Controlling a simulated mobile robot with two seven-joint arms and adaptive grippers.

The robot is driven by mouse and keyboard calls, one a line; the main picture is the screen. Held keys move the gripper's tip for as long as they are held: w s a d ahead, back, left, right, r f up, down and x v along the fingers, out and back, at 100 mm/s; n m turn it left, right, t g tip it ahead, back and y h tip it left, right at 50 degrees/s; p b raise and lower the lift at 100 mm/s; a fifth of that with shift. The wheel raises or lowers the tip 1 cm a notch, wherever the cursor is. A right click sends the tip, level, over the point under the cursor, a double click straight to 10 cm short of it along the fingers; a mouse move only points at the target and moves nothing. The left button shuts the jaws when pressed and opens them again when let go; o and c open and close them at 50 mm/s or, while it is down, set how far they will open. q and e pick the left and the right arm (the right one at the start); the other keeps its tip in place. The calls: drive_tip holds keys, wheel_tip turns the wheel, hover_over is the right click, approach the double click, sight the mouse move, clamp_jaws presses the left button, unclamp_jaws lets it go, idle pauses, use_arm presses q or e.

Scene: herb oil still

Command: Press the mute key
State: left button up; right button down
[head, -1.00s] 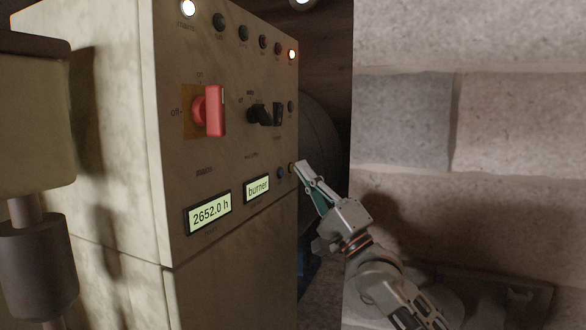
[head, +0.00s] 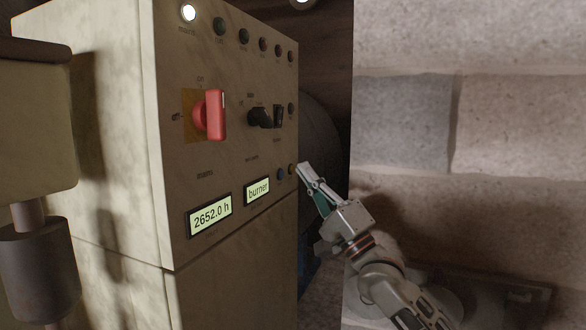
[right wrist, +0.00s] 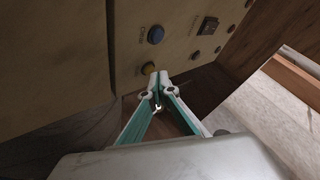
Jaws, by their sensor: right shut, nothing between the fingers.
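The control cabinet (head: 225,140) has a yellow button (head: 292,169) and a blue button (head: 281,174) low near its right edge. In the right wrist view the yellow button (right wrist: 148,68) is just beyond my fingertips, and the blue button (right wrist: 156,34) is farther up. My left gripper is out of view.
A stone wall (head: 470,120) stands right of my arm.

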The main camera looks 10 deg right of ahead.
drive_tip(key=shift+s+d, duration=0.2)
drive_tip(key=shift+d, duration=0.05)
drive_tip(key=s+d, duration=0.1)
drive_tip(key=s+d+p, duration=0.1)
drive_tip(key=d, duration=0.2)
drive_tip(key=shift+s+d+p, duration=0.1)
drive_tip(key=shift+s+p, duration=0.2)
drive_tip(key=shift+s, duration=0.1)
idle(0.6)
